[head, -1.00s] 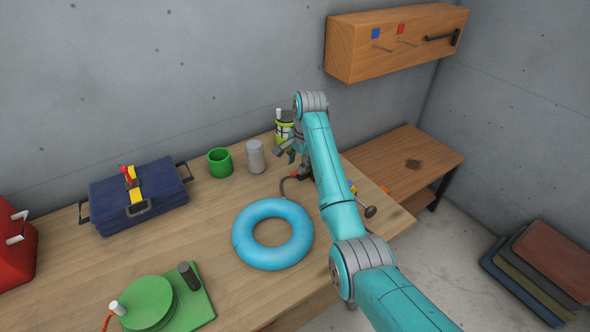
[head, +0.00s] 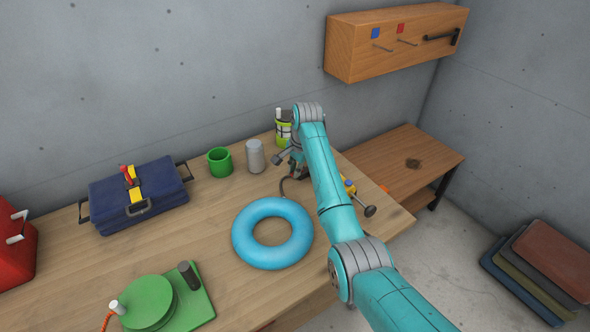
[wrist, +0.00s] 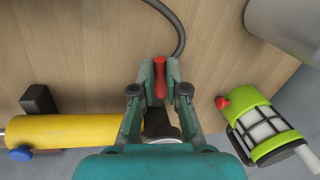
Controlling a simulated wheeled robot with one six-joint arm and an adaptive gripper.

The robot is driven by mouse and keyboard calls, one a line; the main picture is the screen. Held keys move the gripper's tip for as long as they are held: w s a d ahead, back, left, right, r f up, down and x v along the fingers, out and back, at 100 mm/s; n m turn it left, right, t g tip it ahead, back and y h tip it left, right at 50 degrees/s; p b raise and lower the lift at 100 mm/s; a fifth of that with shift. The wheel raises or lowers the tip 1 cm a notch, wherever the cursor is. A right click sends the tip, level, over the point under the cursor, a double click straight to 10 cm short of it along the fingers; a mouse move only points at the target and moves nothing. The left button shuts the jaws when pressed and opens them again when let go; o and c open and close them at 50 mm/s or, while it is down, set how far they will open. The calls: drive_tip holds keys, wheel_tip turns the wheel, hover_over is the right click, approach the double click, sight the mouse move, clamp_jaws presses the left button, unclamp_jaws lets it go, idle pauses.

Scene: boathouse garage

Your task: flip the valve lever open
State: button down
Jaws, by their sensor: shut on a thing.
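The red valve lever (wrist: 160,78) stands between the fingertips of my gripper (wrist: 160,72) in the wrist view. The fingers are closed on it from both sides. A dark valve body (wrist: 158,122) shows below the lever, partly covered by the fingers and wrist. A grey hose (wrist: 181,30) runs away from near the lever. In the head view my gripper (head: 293,160) is at the right end of the workbench, largely behind my arm. The lever cannot be made out there.
A yellow cylinder (wrist: 70,131) with a blue knob lies left of my gripper, and a green lantern (wrist: 262,125) is on the right. A grey canister (head: 255,157), green mug (head: 220,162) and blue ring (head: 237,238) are on the workbench (head: 215,215). A wall cabinet (head: 365,55) hangs above.

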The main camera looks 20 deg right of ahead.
drive_tip(key=shift+w+a+m, duration=0.15)
drive_tip(key=shift+w+m, duration=0.1)
drive_tip(key=shift+m, duration=0.65)
drive_tip(key=c, duration=1.2)
unclamp_jaws()
drive_tip(key=shift+r, duration=0.1)
wheel_tip(320, 180, up, 12)
drive_tip(key=s, duration=0.2)
drive_tip(key=shift+d+f, duration=0.25)
drive_tip(key=shift+d, duration=0.2)
drive_tip(key=shift+s, duration=0.1)
